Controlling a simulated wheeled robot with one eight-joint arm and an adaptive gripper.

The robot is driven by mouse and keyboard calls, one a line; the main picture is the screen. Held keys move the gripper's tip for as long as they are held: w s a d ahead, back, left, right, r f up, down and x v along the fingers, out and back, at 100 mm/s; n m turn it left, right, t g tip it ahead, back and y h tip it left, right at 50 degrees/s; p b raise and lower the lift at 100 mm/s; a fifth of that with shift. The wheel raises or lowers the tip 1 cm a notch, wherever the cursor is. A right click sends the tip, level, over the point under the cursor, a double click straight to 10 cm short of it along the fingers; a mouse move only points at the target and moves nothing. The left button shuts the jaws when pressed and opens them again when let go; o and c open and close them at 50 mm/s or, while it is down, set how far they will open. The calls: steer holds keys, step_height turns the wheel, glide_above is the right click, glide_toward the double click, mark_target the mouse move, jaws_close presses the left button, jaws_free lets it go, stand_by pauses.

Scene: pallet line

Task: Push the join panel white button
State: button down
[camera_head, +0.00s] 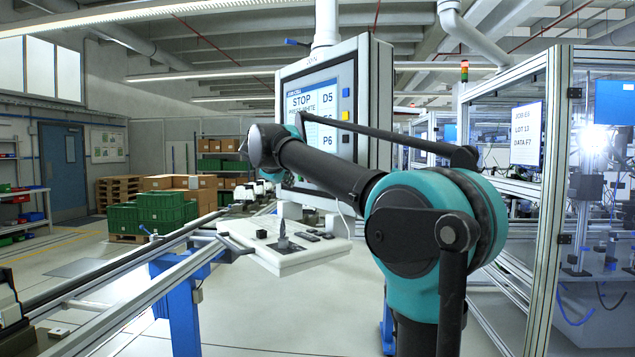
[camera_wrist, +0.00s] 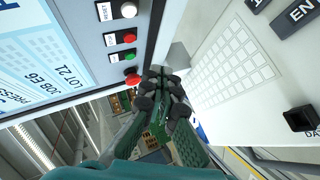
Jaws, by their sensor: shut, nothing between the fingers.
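The join panel (camera_head: 370,110) hangs from a post in the head view. Its screen (camera_head: 312,97) reads STOP, with a partly legible line mentioning white. My arm crosses in front of its lower part. In the wrist view, the white button (camera_wrist: 128,9) sits on the panel's grey face at the top edge, above a red button (camera_wrist: 130,38), a green one (camera_wrist: 130,57) and another red one (camera_wrist: 132,80). My gripper (camera_wrist: 164,76) is shut and empty, its tips right of the lower red button and well below the white one. Contact with the panel cannot be told.
A white keyboard shelf (camera_head: 290,260) with a small joystick juts out below the panel. It fills the right of the wrist view, close to my fingers. Conveyor rails (camera_head: 150,275) run at left, and a framed glass enclosure (camera_head: 545,200) stands at right.

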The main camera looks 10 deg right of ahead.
steer(key=w+d, duration=0.3)
steer(key=d, duration=0.3)
steer(key=shift+w+d, duration=0.15)
steer(key=shift+d, duration=0.25)
steer(key=shift+d, duration=0.15)
stand_by(1.1)
steer(key=shift+w+d, duration=0.2)
steer(key=shift+d, duration=0.05)
steer(key=shift+w+d, duration=0.2)
steer(key=shift+d, duration=0.25)
stand_by(0.8)
steer(key=shift+a, duration=0.15)
steer(key=shift+s+a, duration=0.4)
steer(key=shift+a, duration=0.25)
steer(key=shift+s+a, duration=0.35)
steer(key=shift+a, duration=0.4)
steer(key=shift+s+a, duration=0.4)
steer(key=shift+a, duration=0.35)
steer(key=shift+s+a, duration=0.35)
steer(key=shift+a, duration=0.4)
